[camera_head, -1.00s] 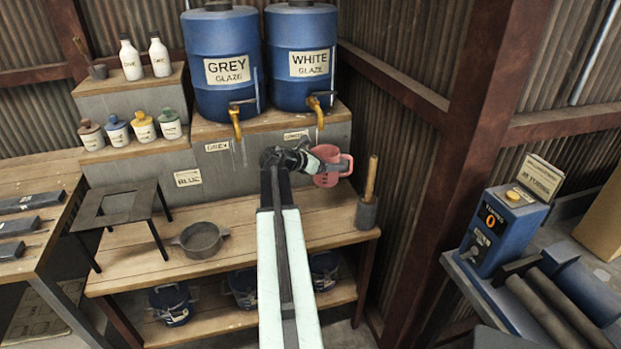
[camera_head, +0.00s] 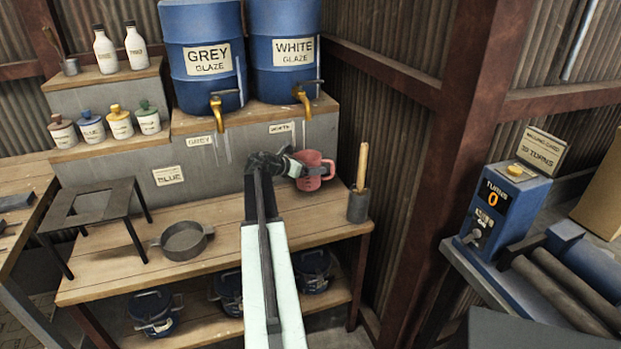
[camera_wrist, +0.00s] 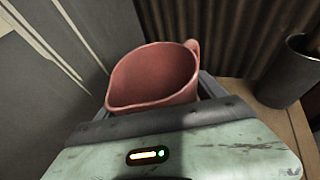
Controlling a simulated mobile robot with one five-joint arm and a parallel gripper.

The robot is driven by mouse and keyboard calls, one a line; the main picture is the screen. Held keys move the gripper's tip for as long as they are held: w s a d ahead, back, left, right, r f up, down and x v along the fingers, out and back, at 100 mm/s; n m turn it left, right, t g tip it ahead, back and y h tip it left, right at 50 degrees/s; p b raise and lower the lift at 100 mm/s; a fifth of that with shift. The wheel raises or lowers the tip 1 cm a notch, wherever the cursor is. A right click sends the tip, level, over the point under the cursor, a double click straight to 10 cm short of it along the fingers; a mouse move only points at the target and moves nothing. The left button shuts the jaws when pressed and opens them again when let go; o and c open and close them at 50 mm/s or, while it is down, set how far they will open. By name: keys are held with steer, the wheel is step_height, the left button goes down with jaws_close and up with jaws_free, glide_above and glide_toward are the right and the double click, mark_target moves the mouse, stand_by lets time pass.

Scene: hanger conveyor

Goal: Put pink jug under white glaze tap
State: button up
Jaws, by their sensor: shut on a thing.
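The pink jug (camera_head: 314,171) is held upright by my gripper (camera_head: 298,168) in the head view, over the right part of the wooden bench. Its handle is on the right. In the wrist view the jug (camera_wrist: 155,75) fills the middle, its open top visible and the inside looking empty. My gripper is shut on it. The white glaze barrel (camera_head: 285,60) stands on the upper step, with its golden tap (camera_head: 303,97) above the jug and slightly to its left in the picture. I cannot tell whether the jug touches the bench.
A dark pot with a wooden handle (camera_head: 359,206) stands right of the jug; it also shows in the wrist view (camera_wrist: 287,72). The grey glaze barrel (camera_head: 203,60) has its tap (camera_head: 217,112) to the left. A grey pan (camera_head: 184,240) and a black stand (camera_head: 98,205) are on the left.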

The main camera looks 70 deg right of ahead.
steer(key=f+b, duration=0.1)
steer(key=f, duration=0.1)
steer(key=f+b, duration=0.1)
steer(key=shift+d+f, duration=0.2)
steer(key=shift+f, duration=0.15)
steer(key=shift+w+r, duration=0.15)
steer(key=shift+r, duration=0.05)
steer(key=shift+f, duration=0.15)
steer(key=o, duration=1.5)
steer(key=shift+c, duration=0.2)
steer(key=shift+r, duration=0.25)
steer(key=p+v, duration=0.4)
steer(key=v, duration=0.8)
steer(key=shift+p, duration=0.35)
